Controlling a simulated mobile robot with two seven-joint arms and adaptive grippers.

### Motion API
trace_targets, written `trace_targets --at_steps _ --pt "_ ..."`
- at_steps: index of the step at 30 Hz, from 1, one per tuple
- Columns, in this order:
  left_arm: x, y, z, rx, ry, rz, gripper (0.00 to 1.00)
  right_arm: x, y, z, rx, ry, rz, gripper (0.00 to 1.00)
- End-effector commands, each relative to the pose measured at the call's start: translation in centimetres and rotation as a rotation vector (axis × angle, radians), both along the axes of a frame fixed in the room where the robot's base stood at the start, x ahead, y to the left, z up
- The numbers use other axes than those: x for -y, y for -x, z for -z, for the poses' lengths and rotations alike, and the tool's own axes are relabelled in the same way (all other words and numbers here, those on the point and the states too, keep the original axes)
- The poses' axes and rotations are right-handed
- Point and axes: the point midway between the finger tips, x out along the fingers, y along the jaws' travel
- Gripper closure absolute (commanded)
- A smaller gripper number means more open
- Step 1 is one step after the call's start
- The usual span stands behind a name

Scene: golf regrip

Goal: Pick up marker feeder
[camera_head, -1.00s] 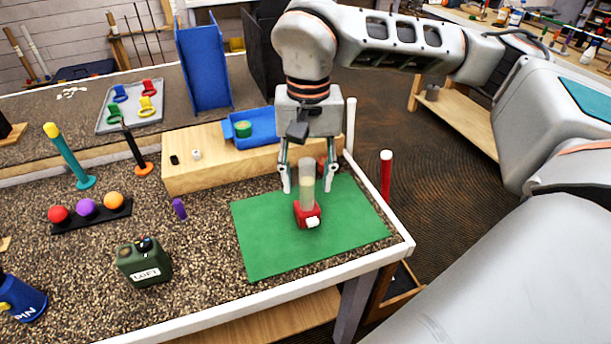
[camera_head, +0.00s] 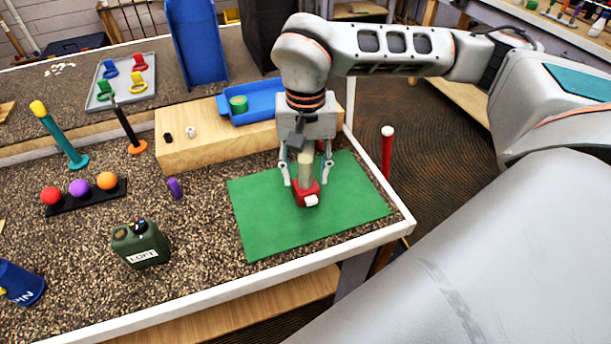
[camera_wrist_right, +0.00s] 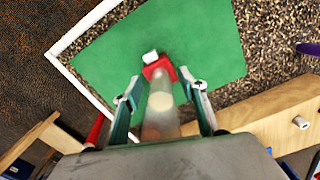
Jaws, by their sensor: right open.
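The marker feeder (camera_head: 306,177) appears to be the upright clear tube on a red base with a white front block. It stands on the green mat (camera_head: 262,223). My right gripper (camera_head: 306,187) is open, pointing down, with one finger on each side of the tube. In the right wrist view the feeder's red base (camera_wrist_right: 158,69) lies beyond the fingertips, and the blurred tube runs between the fingers (camera_wrist_right: 165,88). I see no clear contact between fingers and tube. The tube's upper part is hidden by the gripper in the head view. My left gripper is not in view.
A wooden block (camera_head: 200,150) with a blue tray (camera_head: 258,104) stands behind the mat. A red post (camera_head: 387,155) rises at the table's right edge. A green LOFT can (camera_head: 140,245) and a rack of coloured balls (camera_head: 80,207) are left. The mat's front is clear.

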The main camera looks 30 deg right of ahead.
Motion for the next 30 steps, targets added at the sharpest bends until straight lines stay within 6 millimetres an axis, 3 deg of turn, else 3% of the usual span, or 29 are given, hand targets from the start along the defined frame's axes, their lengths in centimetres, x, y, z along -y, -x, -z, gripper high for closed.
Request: trace_targets --at_steps 7,12,23,30 --pt "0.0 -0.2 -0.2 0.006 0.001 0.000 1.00 0.0 0.0 0.1 0.001 0.000 0.000 0.61" --pt "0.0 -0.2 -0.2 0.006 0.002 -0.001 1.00 0.0 0.0 0.1 0.001 0.001 0.000 1.00" --pt "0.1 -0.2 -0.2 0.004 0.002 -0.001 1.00 0.0 0.0 -0.1 0.002 0.000 0.000 1.00" --pt "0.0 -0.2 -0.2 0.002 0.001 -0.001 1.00 0.0 -0.2 -2.4 0.006 0.000 0.000 1.00"
